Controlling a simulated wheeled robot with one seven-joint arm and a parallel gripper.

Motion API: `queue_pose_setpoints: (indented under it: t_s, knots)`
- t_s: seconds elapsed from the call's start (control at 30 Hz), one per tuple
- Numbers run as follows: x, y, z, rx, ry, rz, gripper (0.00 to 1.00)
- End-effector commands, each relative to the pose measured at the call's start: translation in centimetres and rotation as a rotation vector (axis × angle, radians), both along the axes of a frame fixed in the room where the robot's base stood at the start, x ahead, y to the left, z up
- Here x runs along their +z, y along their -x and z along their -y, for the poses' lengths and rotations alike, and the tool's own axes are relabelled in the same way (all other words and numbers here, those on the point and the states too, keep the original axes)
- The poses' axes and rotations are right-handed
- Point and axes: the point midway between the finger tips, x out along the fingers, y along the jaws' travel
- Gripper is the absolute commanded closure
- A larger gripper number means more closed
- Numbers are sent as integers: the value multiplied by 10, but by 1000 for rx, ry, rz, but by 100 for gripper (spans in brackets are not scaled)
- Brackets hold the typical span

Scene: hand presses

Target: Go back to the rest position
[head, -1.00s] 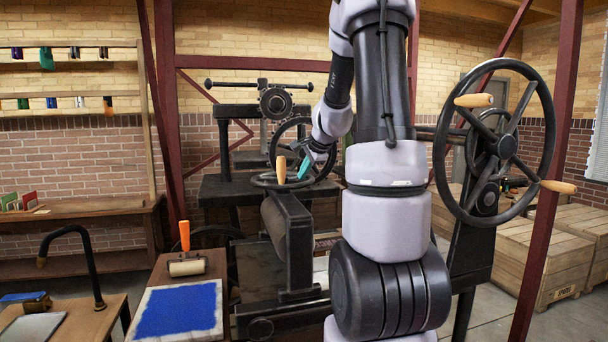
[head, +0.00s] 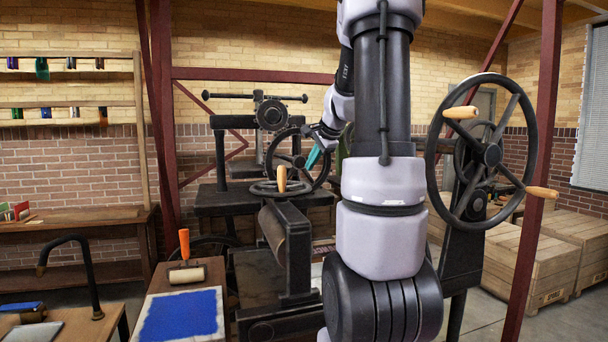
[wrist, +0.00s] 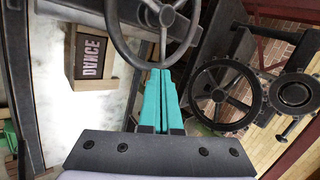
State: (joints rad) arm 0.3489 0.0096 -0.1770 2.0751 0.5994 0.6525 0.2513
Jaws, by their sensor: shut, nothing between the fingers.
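My gripper (wrist: 162,98) has teal fingers, which lie side by side in the wrist view, shut and empty. In the head view my gripper (head: 316,157) is small and partly hidden by my own arm; it is in front of the back press, above the roller press. In the wrist view the fingertips lie over the lower rim of a dark handwheel (wrist: 152,61); I cannot tell the gap between them. A framed block reading "DANCE" (wrist: 92,54) lies on a pale surface left of the fingers.
A large handwheel (head: 483,153) with wooden handles stands right of my arm. The roller press with a wooden-handled wheel (head: 283,187) is ahead. A blue inked slab (head: 180,316) and an orange-handled roller (head: 187,273) are at front left. Wooden crates (head: 530,263) stand at right.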

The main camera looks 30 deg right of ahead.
Motion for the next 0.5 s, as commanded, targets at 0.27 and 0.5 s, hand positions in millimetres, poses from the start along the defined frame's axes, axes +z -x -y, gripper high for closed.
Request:
queue_pose_setpoints:
  t_s: [0.27,0.5]
  knots:
    - [8,4,3,3,0,-1,100]
    - [31,36,-63,185,78,10,100]
